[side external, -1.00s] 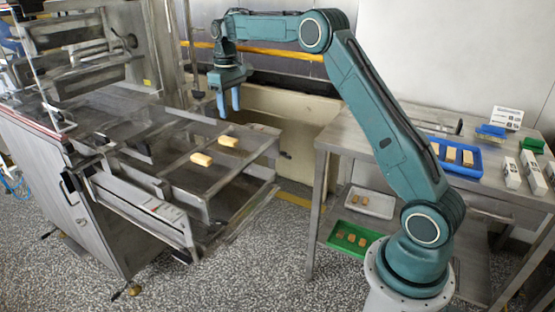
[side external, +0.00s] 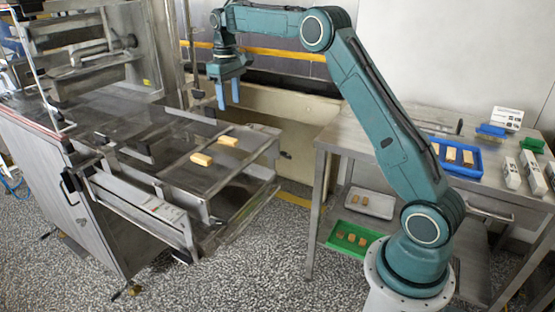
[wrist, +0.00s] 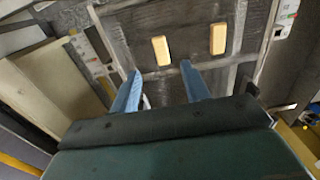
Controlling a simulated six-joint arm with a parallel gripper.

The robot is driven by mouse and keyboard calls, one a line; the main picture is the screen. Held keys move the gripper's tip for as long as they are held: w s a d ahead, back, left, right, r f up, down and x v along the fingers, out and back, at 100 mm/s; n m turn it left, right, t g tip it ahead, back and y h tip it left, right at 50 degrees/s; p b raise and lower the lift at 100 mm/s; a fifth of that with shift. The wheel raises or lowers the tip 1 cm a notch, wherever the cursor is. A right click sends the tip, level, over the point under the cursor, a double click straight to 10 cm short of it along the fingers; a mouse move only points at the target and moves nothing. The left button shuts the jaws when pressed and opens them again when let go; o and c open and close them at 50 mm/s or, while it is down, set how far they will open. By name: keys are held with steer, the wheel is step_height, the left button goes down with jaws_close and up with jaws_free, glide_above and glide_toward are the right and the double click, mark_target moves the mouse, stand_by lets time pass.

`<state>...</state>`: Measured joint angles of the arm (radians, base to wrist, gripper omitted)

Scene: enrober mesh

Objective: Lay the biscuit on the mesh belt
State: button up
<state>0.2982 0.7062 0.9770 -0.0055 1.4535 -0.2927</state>
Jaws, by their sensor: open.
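Two pale biscuits lie flat on the mesh belt (side external: 222,178), apart from each other. One biscuit (side external: 201,159) is nearer the front, and the other biscuit (side external: 228,141) is a little behind and to the right. Both show in the wrist view, one biscuit (wrist: 161,50) just beyond the fingertips and the other biscuit (wrist: 218,38) to the right. My gripper (side external: 228,105) is open and empty, fingers pointing down, above the back of the belt and clear of both biscuits.
A steel table (side external: 345,135) at right carries a blue tray (side external: 478,168) with several biscuits. The enrober's frame (side external: 165,55) rises left of my gripper.

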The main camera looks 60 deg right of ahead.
steer(key=s+a+r+t, duration=0.1)
steer(key=s+a+r, duration=0.45)
steer(key=s, duration=0.25)
steer(key=s+a+r+t, duration=0.2)
steer(key=s+a+r, duration=0.35)
steer(key=s, duration=0.35)
steer(key=s+a+f+t, duration=0.1)
steer(key=s+a+f, duration=0.2)
steer(key=s, duration=0.7)
steer(key=s+a+f+t, duration=0.1)
steer(key=s+a+f, duration=0.2)
steer(key=s, duration=0.7)
steer(key=shift+f+t, duration=0.3)
steer(key=shift+f, duration=0.65)
